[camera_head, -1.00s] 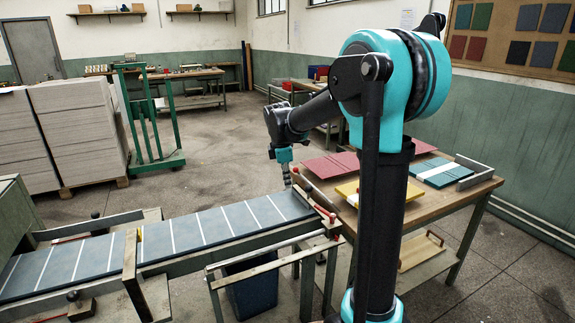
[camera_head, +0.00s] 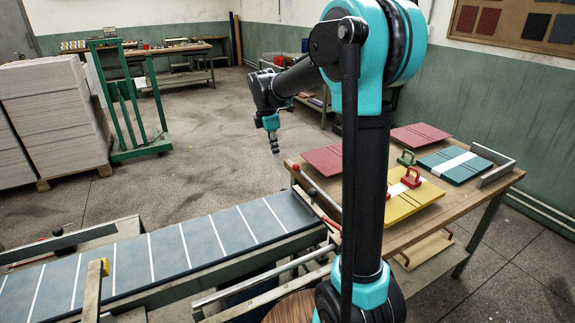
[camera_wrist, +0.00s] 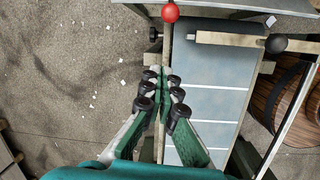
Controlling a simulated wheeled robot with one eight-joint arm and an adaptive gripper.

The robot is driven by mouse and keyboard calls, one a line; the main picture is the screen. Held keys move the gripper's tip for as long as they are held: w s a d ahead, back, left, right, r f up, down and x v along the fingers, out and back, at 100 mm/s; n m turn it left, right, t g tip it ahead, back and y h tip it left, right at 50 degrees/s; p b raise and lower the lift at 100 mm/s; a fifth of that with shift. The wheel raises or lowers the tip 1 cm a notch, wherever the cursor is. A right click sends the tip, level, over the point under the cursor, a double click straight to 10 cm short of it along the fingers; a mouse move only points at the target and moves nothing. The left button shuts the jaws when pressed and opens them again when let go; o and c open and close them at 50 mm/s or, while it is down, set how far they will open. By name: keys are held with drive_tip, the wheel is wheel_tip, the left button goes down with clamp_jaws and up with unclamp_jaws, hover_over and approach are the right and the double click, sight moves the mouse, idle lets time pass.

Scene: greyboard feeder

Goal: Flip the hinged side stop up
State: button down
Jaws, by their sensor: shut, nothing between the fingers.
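My gripper (camera_head: 274,148) hangs down, raised beyond the far edge of the belt, near the wooden table. In the wrist view its fingers (camera_wrist: 160,80) are together and empty over the belt's left edge. A narrow rail (camera_wrist: 164,45) with a red ball knob (camera_wrist: 170,13) runs along that edge; it looks like the side stop, but its hinge is unclear and the fingers cover part of it. I cannot tell whether the fingers touch it. A red knob (camera_head: 311,191) also shows at the belt's table end. The blue-grey belt (camera_head: 165,253) has white cross lines.
A pale bar (camera_wrist: 232,39) with a black knob (camera_wrist: 276,43) crosses the belt. Barrels (camera_wrist: 275,95) stand to its right. The table (camera_head: 405,233) holds red, yellow and blue boards. A green trolley (camera_head: 140,150) and grey stacks stand left; open floor lies between.

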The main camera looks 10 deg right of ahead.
wheel_tip(320, 180, down, 10)
drive_tip(key=w+d, duration=0.1)
drive_tip(key=d, duration=0.1)
drive_tip(key=shift+w+d+r, duration=0.1)
drive_tip(key=shift+d+r, duration=0.4)
drive_tip(key=shift+d, duration=0.25)
drive_tip(key=shift+w+d+r, duration=0.1)
drive_tip(key=shift+d+r, duration=0.4)
drive_tip(key=shift+d, duration=0.2)
drive_tip(key=shift+d+r, duration=0.1)
drive_tip(key=shift+d, duration=0.05)
